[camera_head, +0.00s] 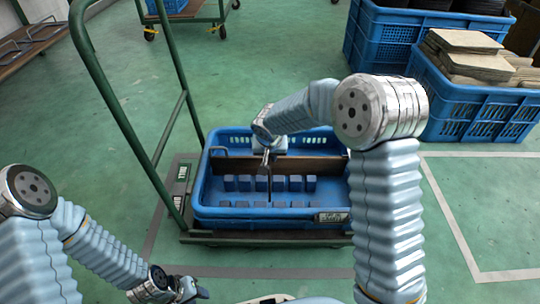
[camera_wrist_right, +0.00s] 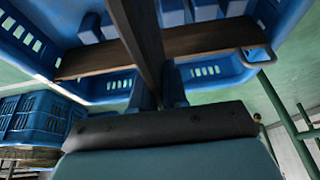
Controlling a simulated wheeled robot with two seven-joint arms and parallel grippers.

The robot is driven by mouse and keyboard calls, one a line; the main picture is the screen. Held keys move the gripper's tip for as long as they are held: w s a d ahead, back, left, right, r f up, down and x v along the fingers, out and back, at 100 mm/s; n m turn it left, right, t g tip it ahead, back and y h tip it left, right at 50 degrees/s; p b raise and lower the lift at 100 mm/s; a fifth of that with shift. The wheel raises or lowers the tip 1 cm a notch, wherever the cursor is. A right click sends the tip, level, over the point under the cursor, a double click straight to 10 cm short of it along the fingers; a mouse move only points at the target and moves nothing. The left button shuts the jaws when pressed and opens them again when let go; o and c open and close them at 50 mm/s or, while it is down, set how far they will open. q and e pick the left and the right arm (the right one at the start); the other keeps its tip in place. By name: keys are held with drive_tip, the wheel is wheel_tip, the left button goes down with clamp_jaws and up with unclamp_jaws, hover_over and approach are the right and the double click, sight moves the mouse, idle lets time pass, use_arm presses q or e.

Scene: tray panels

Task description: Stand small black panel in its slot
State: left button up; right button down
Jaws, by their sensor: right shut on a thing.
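A blue crate (camera_head: 222,212) stands on a low cart and holds two rows of blue slot blocks (camera_head: 246,183). My right gripper (camera_head: 266,158) is over the crate's middle, shut on a thin dark panel (camera_head: 270,183), seen nearly edge-on and upright among the blocks. In the right wrist view the panel (camera_wrist_right: 140,35) sits between the fingers of this gripper (camera_wrist_right: 158,92). I cannot tell whether its lower edge is in a slot. My left gripper (camera_head: 190,292) is low at the left, outside the crate; its opening is unclear.
A brown board (camera_head: 315,166) spans the crate behind the blocks; it shows in the wrist view too (camera_wrist_right: 215,38). The cart's green handle (camera_head: 125,120) rises at the left. Blue crates with brown panels (camera_head: 465,42) stand at the back right. Floor lies clear at the right.

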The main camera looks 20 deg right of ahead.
drive_tip(key=shift+f+b, duration=2.4)
drive_tip(key=shift+b, duration=0.1)
drive_tip(key=shift+f+b, duration=0.8)
drive_tip(key=shift+f, duration=0.25)
drive_tip(key=shift+f, duration=2.15)
drive_tip(key=c, duration=1.1)
unclamp_jaws()
